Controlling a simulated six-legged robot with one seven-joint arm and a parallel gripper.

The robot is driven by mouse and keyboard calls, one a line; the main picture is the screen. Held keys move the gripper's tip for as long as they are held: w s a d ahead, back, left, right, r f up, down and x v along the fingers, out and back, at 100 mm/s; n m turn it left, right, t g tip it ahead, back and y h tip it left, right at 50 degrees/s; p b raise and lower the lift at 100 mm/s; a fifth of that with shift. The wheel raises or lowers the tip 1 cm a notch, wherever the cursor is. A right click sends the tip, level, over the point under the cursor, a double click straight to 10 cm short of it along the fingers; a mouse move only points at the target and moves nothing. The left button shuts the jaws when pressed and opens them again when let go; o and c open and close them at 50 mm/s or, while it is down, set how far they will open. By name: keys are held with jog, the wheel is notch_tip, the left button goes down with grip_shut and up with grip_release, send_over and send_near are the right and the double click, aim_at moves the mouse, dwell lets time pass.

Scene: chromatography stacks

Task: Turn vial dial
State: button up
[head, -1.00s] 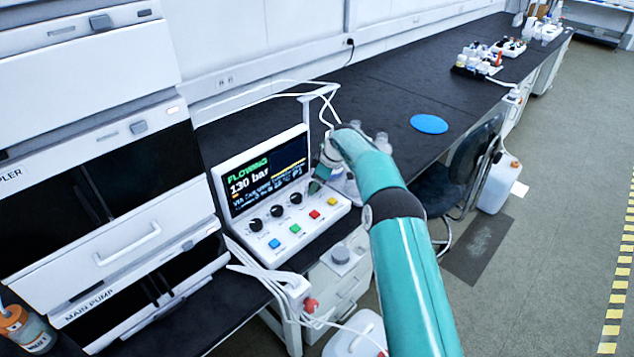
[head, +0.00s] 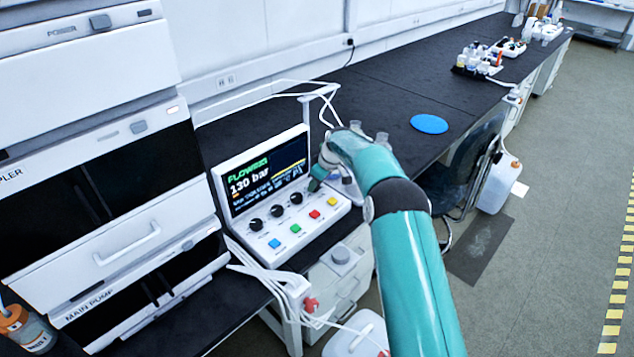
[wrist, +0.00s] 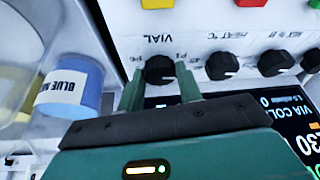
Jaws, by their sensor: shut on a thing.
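The vial dial (wrist: 160,70) is a black knob under the printed word VIAL on the white control panel (wrist: 215,22), seen upside down in the wrist view. My gripper (wrist: 161,88) has one green finger on each side of the knob and is shut on it. In the head view my gripper (head: 316,184) is at the right end of the dial row, where it hides the vial dial. The console screen (head: 265,172) reads 130 bar; its smaller text is blurred.
Three other black dials, including the heat dial (wrist: 222,66), stand in a row beside it. Coloured buttons, such as the red one (head: 315,214), line the panel front. A blue-banded container (wrist: 75,90) is close to my gripper's left in the wrist view. A blue disc (head: 429,124) lies on the bench.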

jog(key=m, duration=0.2)
jog(key=m+t+h, duration=0.1)
jog(key=m, duration=0.2)
jog(key=shift+s+a+m+h, duration=0.2)
jog(key=shift+m+h, duration=0.1)
jog(key=m, duration=0.1)
jog(key=m+h, duration=0.1)
jog(key=m, duration=0.1)
jog(key=m+t+h, duration=0.1)
jog(key=m, duration=0.1)
jog(key=shift+a, duration=0.25)
jog(key=m+h, duration=0.1)
jog(key=m, duration=0.2)
jog(key=m+h, duration=0.1)
jog(key=m, duration=0.1)
jog(key=shift+a+m, duration=0.2)
jog(key=shift+m, duration=0.2)
jog(key=m+g, duration=0.1)
jog(key=m, duration=0.1)
jog(key=m+h, duration=0.1)
jog(key=m, duration=0.1)
jog(key=shift+w+a+m+g+h, duration=0.1)
jog(key=shift+w+m+g+h, duration=0.05)
jog(key=shift+m+g+h, duration=0.2)
jog(key=o, duration=1)
